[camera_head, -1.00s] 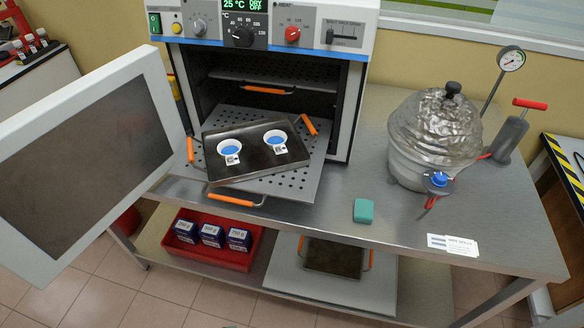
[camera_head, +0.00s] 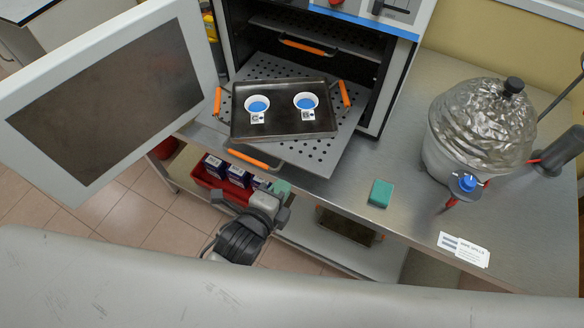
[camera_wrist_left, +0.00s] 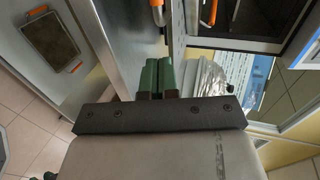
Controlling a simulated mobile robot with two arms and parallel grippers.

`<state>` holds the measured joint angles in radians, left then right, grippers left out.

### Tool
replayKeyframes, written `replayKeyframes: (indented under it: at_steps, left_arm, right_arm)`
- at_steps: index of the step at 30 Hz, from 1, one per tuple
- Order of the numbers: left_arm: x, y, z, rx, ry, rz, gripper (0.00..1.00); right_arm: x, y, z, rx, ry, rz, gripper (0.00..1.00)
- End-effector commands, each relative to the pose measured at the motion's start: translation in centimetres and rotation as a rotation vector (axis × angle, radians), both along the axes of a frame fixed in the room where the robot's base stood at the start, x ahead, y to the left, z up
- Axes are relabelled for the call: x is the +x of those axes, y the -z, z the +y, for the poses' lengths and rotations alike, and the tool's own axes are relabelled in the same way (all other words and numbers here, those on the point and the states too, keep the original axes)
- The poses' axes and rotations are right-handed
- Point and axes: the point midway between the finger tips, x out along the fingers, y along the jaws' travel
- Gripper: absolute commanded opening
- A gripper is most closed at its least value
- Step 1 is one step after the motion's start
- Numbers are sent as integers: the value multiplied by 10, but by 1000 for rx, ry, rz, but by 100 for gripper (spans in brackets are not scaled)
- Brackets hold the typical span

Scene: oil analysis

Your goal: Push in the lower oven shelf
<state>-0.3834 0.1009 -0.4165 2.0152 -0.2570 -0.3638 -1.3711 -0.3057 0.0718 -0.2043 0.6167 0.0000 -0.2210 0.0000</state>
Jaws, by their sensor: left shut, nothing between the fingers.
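The lower oven shelf (camera_head: 322,158) is a perforated metal plate pulled out of the open oven, with an orange front handle (camera_head: 253,160). A dark tray (camera_head: 285,128) lies on it, holding two white dishes with blue contents, one on the left (camera_head: 257,104) and one on the right (camera_head: 306,102). My left gripper (camera_head: 281,187) is shut and empty, in front of the shelf and a little right of the handle, apparently apart from it. Its green fingers (camera_wrist_left: 155,77) are together in the left wrist view, with an orange handle (camera_wrist_left: 157,13) beyond them. My right gripper is out of view.
The open oven door (camera_head: 112,95) stands at the left. The upper shelf (camera_head: 320,38) is inside the oven. A green sponge (camera_head: 380,193), a card (camera_head: 463,249) and a foil-covered vessel (camera_head: 480,130) are on the bench. A red bin (camera_head: 208,178) is below.

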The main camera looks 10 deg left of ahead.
Motion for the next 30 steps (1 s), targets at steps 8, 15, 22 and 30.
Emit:
replayKeyframes:
  at_steps: [8,15,22,30]
  left_arm:
    - [41,2,-14,-1,-1,0,0]
    - [49,4,-18,0,-1,1,0]
    - [49,5,-18,0,-1,1,0]
    - [61,4,-22,0,-1,-2,0]
  right_arm:
    - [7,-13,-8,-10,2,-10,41]
    - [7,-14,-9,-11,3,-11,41]
    - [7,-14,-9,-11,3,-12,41]
    - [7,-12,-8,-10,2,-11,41]
